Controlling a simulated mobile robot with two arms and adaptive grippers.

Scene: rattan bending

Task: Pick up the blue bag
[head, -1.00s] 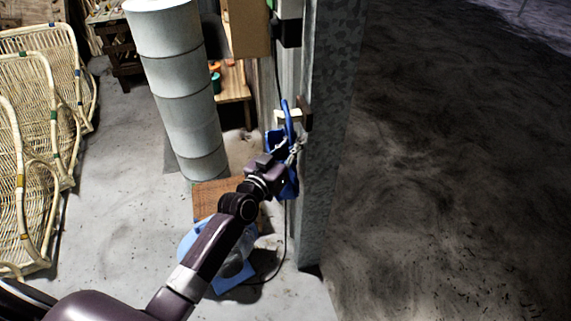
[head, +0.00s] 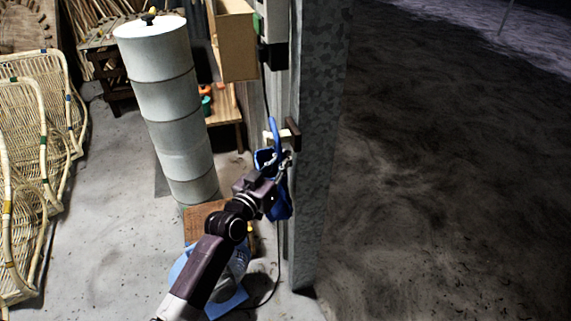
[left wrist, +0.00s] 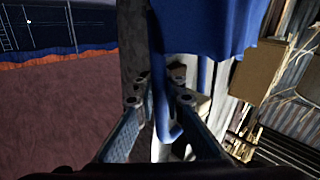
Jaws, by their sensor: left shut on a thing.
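The blue bag (head: 282,203) hangs at the grey metal post, its strap (head: 275,135) looping up beside a dark wooden peg (head: 293,134). My left gripper (head: 284,166) is at the upper part of the bag, just below the peg, and is shut on it. In the left wrist view, the blue cloth of the bag (left wrist: 205,28) fills the top centre, and a blue strip runs down by the fingers of the left gripper (left wrist: 160,100). Whether the strap still rests on the peg is hard to tell. My right gripper is not in view.
The metal post (head: 325,130) stands right beside the bag. A tall pale drum stack (head: 170,110) and a low wooden table (head: 226,105) stand to the left. Rattan chair frames (head: 30,160) are at far left. A blue object (head: 228,300) lies on the floor below my arm.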

